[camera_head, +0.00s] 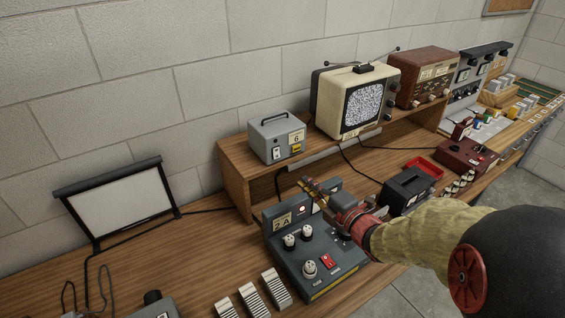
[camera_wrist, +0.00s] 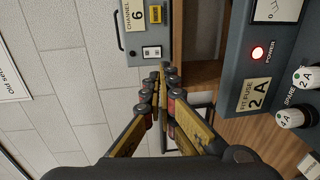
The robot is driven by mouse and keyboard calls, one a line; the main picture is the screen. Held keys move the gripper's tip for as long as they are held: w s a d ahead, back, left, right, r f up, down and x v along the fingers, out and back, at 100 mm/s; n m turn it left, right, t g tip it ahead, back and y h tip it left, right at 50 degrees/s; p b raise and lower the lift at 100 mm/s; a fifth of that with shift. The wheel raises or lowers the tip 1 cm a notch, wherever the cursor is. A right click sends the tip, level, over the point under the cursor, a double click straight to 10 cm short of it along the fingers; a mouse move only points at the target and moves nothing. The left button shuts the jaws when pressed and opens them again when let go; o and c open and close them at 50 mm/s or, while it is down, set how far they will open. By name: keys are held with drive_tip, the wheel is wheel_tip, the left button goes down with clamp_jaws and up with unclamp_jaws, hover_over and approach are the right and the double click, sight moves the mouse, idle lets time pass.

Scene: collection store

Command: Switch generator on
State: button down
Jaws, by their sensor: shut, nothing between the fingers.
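A blue-grey control box (camera_head: 318,270) stands on the bench, with a "FIT FUSE 2 A" plate, white-topped knobs and a red switch (camera_head: 327,261). Its red POWER lamp (camera_wrist: 257,53) looks lit. I see no label reading generator, so I cannot tell for sure that this box is it. My gripper (camera_head: 307,186) is above the back of this box, fingers shut and empty, pointing toward the shelf. In the wrist view the shut fingertips (camera_wrist: 166,72) appear just below the small grey CHANNEL 6 box (camera_wrist: 150,30), which has a white rocker switch (camera_wrist: 152,52); contact cannot be told.
The grey box (camera_head: 276,137), a television (camera_head: 355,100) showing static and a brown radio (camera_head: 424,77) stand on a wooden shelf. A light panel (camera_head: 118,202) stands at left. Ribbed white pieces (camera_head: 252,297) lie in front. A dark box (camera_head: 406,190) is right of my gripper.

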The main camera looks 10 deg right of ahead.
sight(276, 157)
drive_tip(key=b+x, duration=0.1)
drive_tip(key=x, duration=1.3)
drive_tip(key=shift+f+b, duration=0.15)
drive_tip(key=shift+b, duration=0.45)
drive_tip(key=shift+w+f+b, duration=0.25)
drive_tip(key=shift+b, duration=0.75)
drive_tip(key=shift+w+a+t+b, duration=0.1)
drive_tip(key=shift+t+b, duration=0.4)
drive_tip(key=shift+b, duration=0.45)
drive_tip(key=shift+r+p, duration=0.25)
drive_tip(key=shift+p, duration=0.05)
drive_tip(key=shift+f, duration=0.1)
